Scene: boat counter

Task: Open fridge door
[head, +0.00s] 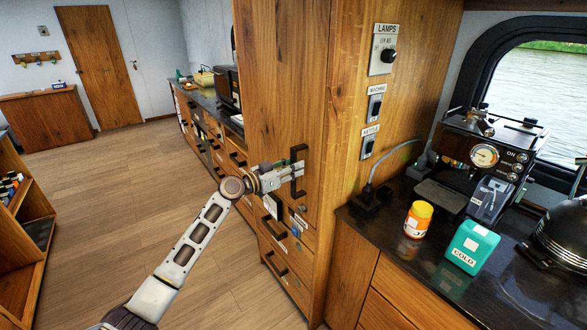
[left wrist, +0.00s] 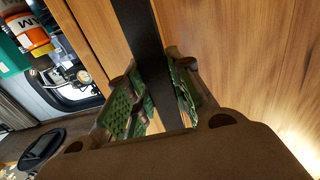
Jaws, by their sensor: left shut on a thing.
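The fridge door (head: 275,90) is a tall wooden panel in the middle of the head view. It looks flush with the cabinet. Its black vertical handle (head: 299,150) sits near the door's right edge. My left gripper (head: 296,171) reaches in from the left and is shut on this handle. In the left wrist view the handle (left wrist: 146,40) runs as a dark bar between the two green-padded fingers of the left gripper (left wrist: 160,98). The fingers hide part of the bar. My right gripper is not in view.
Drawers with dark handles (head: 276,264) lie below the door. At right, a dark counter (head: 395,245) holds an orange jar (head: 418,220), a teal container (head: 472,247) and a coffee machine (head: 485,150). The wooden floor (head: 100,220) at left is clear.

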